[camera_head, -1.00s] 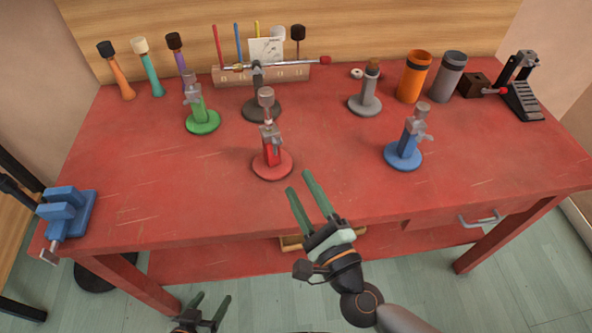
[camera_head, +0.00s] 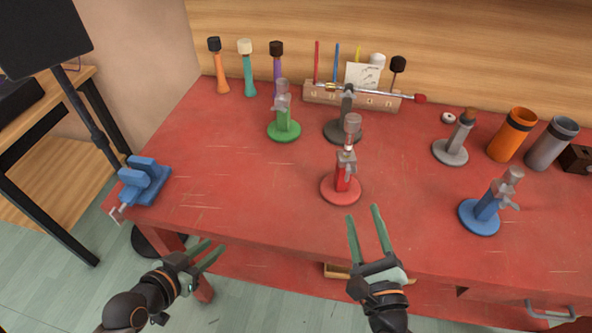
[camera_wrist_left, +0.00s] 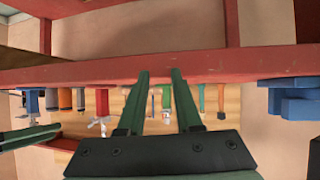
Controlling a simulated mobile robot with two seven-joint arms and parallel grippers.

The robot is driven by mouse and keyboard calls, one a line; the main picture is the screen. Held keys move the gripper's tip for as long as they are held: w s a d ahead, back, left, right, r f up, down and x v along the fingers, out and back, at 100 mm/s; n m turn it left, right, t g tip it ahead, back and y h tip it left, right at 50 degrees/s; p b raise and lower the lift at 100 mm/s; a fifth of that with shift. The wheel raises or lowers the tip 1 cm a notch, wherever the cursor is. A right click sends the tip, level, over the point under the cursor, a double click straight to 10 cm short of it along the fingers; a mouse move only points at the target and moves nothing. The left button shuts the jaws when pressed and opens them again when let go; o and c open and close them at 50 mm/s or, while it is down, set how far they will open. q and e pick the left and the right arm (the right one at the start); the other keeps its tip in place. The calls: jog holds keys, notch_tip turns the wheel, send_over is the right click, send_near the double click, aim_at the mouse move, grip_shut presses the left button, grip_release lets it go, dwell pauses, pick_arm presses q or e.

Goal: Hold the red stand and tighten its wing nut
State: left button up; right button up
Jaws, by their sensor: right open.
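The red stand (camera_head: 341,187) stands upright on the red table, a round base with a short post, a grey clamp and a wing nut (camera_head: 345,163) on its side. It also shows upside down in the left wrist view (camera_wrist_left: 102,102). My right gripper (camera_head: 363,213) is open and empty, just in front of the red stand's base and a little to its right, not touching it. My left gripper (camera_head: 217,246) is open and empty, off the table's front edge at the lower left, well away from the stand.
A green stand (camera_head: 284,129) and a dark stand (camera_head: 343,130) are behind the red one; a blue stand (camera_head: 480,216) is to its right. A blue vise (camera_head: 145,182) sits at the left table corner. The table left of the red stand is clear.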

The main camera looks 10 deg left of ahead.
aim_at(345, 152)
pick_arm(q)
jog(key=w+d+r+t+h, duration=0.1)
jog(key=w+d+r, duration=0.2)
jog(key=w+d+r+m+t+h, duration=0.1)
jog(key=w+d+r+h, duration=0.1)
jog(key=w+d+r, duration=0.1)
jog(key=shift+w+d+r, duration=0.1)
jog(key=shift+w+d, duration=0.25)
jog(key=shift+w, duration=0.3)
jog(key=w+d+r+m+h, duration=0.2)
jog(key=w+d, duration=0.3)
jog(key=d, duration=0.1)
jog(key=w+d+r+m+g+h, duration=0.1)
jog(key=w+d+r+m+h, duration=0.1)
jog(key=w+d, duration=0.3)
jog(key=w+d+r+m+h, duration=0.2)
jog(key=w+d+m+h, duration=0.1)
jog(key=d, duration=0.4)
jog(key=shift+w+d+r+g+h, duration=0.2)
jog(key=shift+w+h, duration=0.1)
jog(key=shift+w, duration=0.2)
jog(key=shift+w+d+r+g+h, duration=0.1)
jog(key=shift+w+g+h, duration=0.15)
jog(key=shift+w, duration=0.25)
jog(key=shift+c, duration=0.3)
grip_shut()
dwell(0.4)
